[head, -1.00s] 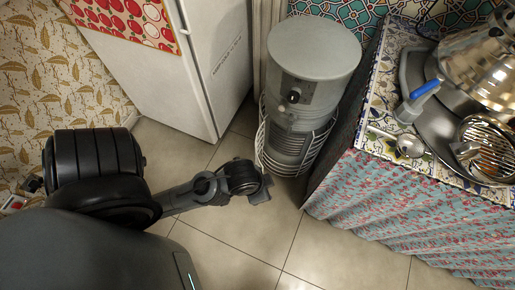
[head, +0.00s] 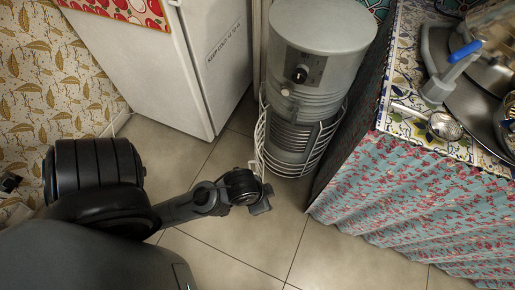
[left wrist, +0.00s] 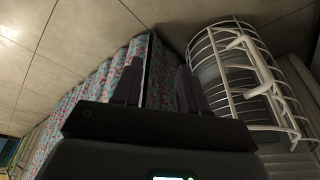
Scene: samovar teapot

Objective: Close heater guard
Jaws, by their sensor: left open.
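The heater (head: 315,45) is a grey cylinder with a dark knob panel, standing on the floor between the fridge and the counter. A white wire heater guard (head: 318,155) curves around its lower part. At its left, a wire section sticks out toward my gripper; how far it stands open is hard to tell. My left gripper (head: 263,204) is low, just in front and left of the guard, and holds nothing. In the left wrist view, my left gripper (left wrist: 157,75) has its dark fingers apart, and the guard (left wrist: 245,80) is to their right. My right gripper is not in view.
A white fridge (head: 180,60) stands left of the heater. The counter (head: 420,135) with a floral curtain (head: 400,205) bounds the right side. A ladle (head: 445,126) and metal ware lie on it. The tiled floor (head: 245,245) in front is clear.

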